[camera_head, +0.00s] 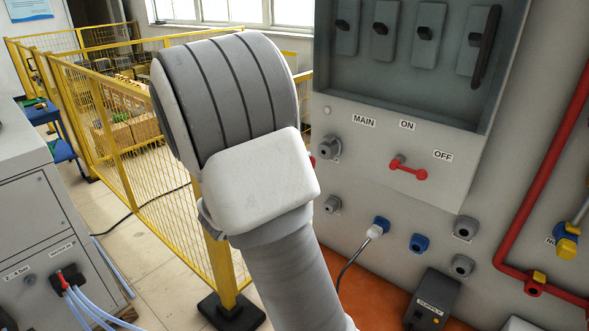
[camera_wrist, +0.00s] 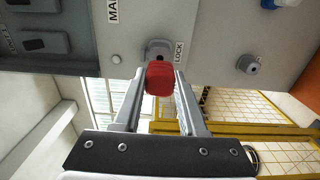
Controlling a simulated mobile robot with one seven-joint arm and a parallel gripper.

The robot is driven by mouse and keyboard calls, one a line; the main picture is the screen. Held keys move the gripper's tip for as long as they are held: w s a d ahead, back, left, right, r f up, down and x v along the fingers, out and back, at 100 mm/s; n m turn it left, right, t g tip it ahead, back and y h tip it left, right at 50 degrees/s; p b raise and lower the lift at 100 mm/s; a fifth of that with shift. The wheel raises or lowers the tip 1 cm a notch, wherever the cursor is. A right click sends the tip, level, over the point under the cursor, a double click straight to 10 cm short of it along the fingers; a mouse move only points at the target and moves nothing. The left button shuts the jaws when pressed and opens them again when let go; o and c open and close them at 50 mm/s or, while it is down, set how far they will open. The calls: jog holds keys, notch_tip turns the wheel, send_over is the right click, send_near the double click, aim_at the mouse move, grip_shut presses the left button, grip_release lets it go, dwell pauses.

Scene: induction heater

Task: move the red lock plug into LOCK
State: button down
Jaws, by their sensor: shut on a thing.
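The red lock plug (camera_wrist: 160,79) is between the fingertips of my gripper (camera_wrist: 160,88) in the wrist view. The gripper is shut on it. The grey socket labelled LOCK (camera_wrist: 157,48) is on the panel just beyond the plug, and the plug covers its lower part. I cannot tell whether the plug touches the socket. In the head view, the grey socket (camera_head: 330,148) shows to the right of my arm, with a small red bit of the plug (camera_head: 312,160) beside it. My arm hides the gripper and most of the plug there.
The panel has a red MAIN handle (camera_head: 408,170) and a recessed switch box (camera_head: 405,50) above. Below are a grey socket (camera_head: 332,204), a white plug with a cable (camera_head: 376,230) and a blue socket (camera_head: 420,242). A yellow fence (camera_head: 130,150) stands left.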

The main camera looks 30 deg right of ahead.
aim_at(312, 160)
jog(key=shift+x, duration=1.4)
jog(key=shift+w+d+f, duration=0.1)
jog(key=shift+w+d, duration=0.05)
jog(key=shift+d, duration=0.1)
jog(key=shift+w+d+b, duration=0.15)
jog(key=shift+d+b, duration=0.25)
jog(key=shift+d, duration=0.1)
jog(key=shift+b, duration=1.55)
jog(key=shift+w+d+b, duration=0.2)
jog(key=shift+d+b, duration=0.1)
jog(key=shift+d, duration=0.3)
dwell(0.4)
jog(key=shift+c, duration=1.9)
grip_release()
